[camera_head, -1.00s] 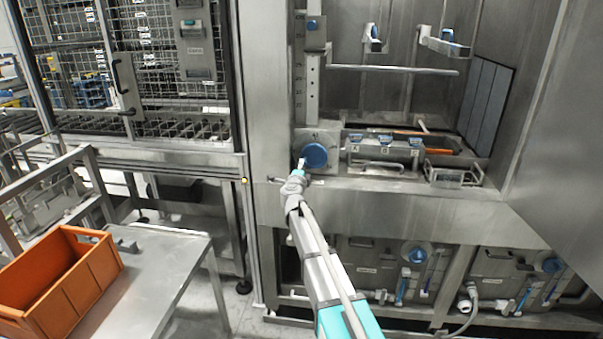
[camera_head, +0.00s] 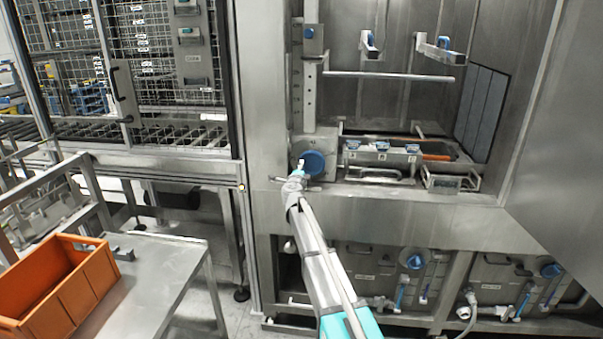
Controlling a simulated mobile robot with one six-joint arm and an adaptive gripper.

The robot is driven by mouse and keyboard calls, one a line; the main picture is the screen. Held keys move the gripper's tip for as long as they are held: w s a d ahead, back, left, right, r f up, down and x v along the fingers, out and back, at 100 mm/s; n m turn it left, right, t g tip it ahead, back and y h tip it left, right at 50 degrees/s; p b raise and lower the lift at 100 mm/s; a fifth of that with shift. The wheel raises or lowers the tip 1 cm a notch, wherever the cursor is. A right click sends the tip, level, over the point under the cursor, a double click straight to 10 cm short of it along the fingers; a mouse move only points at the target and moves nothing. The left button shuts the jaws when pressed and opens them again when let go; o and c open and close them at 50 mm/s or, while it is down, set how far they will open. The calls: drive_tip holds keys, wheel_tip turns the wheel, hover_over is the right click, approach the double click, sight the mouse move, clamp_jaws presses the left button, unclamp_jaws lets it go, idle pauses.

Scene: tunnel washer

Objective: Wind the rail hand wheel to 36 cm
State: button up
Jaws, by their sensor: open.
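The rail hand wheel (camera_head: 313,163) is a blue disc on a steel plate at the lower left of the washer opening. Above it stands an upright scale strip (camera_head: 309,95) with small marks, too small to read. A blue block (camera_head: 309,32) sits near the top of the strip. A horizontal rail (camera_head: 388,76) runs across the opening to the right. My gripper (camera_head: 301,167) is open at the lower left of the wheel and overlaps its edge in the picture. I cannot tell whether it touches the wheel.
A tray with blue-topped parts (camera_head: 383,155) lies right of the wheel. Blue-tipped arms (camera_head: 443,46) stick out above. A steel ledge (camera_head: 400,208) runs below the opening. An orange crate (camera_head: 62,285) stands on a steel table (camera_head: 165,270) at left. A mesh cage (camera_head: 165,60) stands behind.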

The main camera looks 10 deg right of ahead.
drive_tip(key=shift+w+d, duration=0.1)
drive_tip(key=shift+w, duration=0.1)
idle(0.3)
drive_tip(key=c, duration=0.8)
drive_tip(key=shift+s+f, duration=0.1)
drive_tip(key=shift+f, duration=0.05)
drive_tip(key=shift+s+d+f+b, duration=0.1)
drive_tip(key=shift+d+f+b, duration=0.35)
drive_tip(key=shift+b, duration=0.25)
drive_tip(key=shift+d+f, duration=0.1)
drive_tip(key=shift+f, duration=0.1)
